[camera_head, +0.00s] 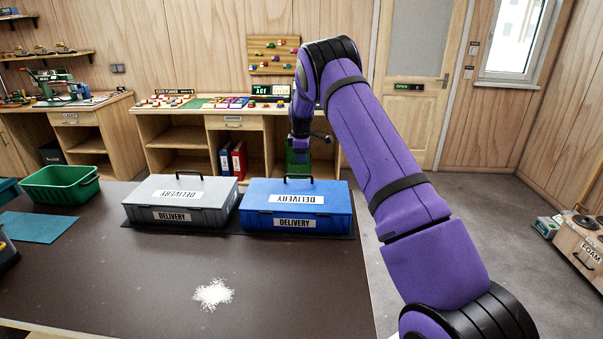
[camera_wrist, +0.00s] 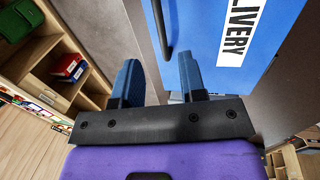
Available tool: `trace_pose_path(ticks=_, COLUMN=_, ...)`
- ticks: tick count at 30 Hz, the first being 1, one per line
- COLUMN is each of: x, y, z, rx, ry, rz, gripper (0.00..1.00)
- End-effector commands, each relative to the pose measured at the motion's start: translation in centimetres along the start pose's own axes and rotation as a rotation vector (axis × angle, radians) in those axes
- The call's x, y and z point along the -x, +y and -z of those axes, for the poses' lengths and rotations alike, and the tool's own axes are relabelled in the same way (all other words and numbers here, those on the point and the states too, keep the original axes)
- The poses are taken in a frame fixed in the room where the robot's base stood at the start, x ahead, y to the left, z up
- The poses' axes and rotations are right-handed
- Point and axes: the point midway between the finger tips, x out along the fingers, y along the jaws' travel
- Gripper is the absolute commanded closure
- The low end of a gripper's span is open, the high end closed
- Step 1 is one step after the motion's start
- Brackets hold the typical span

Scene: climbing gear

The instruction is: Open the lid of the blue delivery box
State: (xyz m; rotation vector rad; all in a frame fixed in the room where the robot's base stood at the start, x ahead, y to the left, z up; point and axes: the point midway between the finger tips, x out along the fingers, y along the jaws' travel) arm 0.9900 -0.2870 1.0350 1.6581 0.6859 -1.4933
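The blue delivery box (camera_head: 297,208) stands on the dark table with its lid closed. Its black handle (camera_head: 298,178) rises at the back edge of the lid. In the wrist view the blue lid (camera_wrist: 208,22) fills the upper right, and the handle (camera_wrist: 160,30) shows just beyond the fingers. My gripper (camera_wrist: 158,80) is open and empty, its two blue fingers apart. It is behind the box's far side, near the handle and not around it. In the head view the arm hides part of the gripper area.
A closed grey delivery box (camera_head: 180,204) stands just left of the blue one. A green bin (camera_head: 60,184) and a teal mat (camera_head: 38,227) are at the table's left. White powder (camera_head: 213,293) lies in front. The front right of the table (camera_head: 310,290) is clear.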

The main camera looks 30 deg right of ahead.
Motion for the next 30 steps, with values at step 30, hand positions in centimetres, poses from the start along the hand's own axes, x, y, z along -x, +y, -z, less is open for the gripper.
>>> trace_pose_path(ticks=30, x=-8.3, y=0.0, z=0.0, rx=-0.002, ry=0.0, rz=0.0, gripper=0.85)
